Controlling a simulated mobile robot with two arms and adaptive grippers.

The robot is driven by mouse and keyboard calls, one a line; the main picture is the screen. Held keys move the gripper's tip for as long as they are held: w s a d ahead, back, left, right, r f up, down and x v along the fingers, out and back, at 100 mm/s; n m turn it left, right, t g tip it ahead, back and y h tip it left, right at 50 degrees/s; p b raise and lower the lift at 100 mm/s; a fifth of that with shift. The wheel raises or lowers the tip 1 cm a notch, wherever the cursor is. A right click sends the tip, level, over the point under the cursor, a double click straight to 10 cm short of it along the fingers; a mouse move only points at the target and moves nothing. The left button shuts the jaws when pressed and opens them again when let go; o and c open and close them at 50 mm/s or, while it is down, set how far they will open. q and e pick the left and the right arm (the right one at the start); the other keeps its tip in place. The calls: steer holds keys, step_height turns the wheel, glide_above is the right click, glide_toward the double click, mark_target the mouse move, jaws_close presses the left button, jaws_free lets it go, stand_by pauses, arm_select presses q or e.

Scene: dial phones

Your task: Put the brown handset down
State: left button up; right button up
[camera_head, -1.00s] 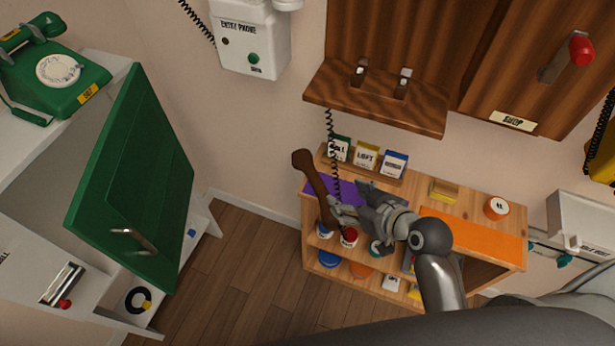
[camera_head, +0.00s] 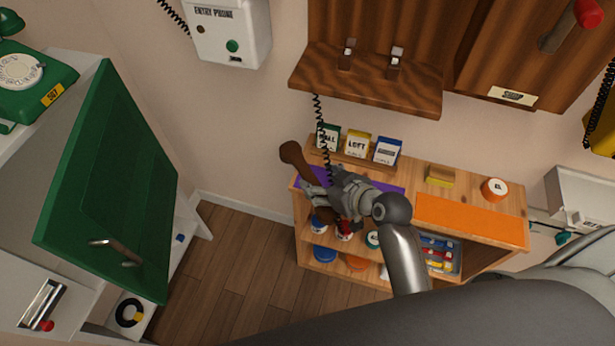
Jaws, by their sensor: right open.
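The brown handset (camera_head: 296,158) slants across the left end of the low wooden shelf unit, over the purple mat (camera_head: 385,189). Its upper end is clear to see; my right gripper covers part of its middle and its lower end is near the shelf's front edge. I cannot tell whether it rests on the mat. A black coiled cord (camera_head: 322,135) hangs by it from the brown wooden wall phone (camera_head: 365,80), whose cradle hooks are empty. My right gripper (camera_head: 318,196) is open, with its fingers at the handset's middle. My left gripper is not in view.
Label cards (camera_head: 357,145) stand behind the mat. An orange mat (camera_head: 470,221), a yellow block (camera_head: 440,177) and an orange-lidded jar (camera_head: 495,188) are to the right. A green cabinet door (camera_head: 115,180) stands open on the left, below a green dial phone (camera_head: 35,80).

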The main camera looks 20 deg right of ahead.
mark_target(307, 174)
steer(key=shift+x, duration=2.6)
steer(key=shift+w+d, duration=0.1)
steer(key=shift+r, duration=0.15)
jaws_close()
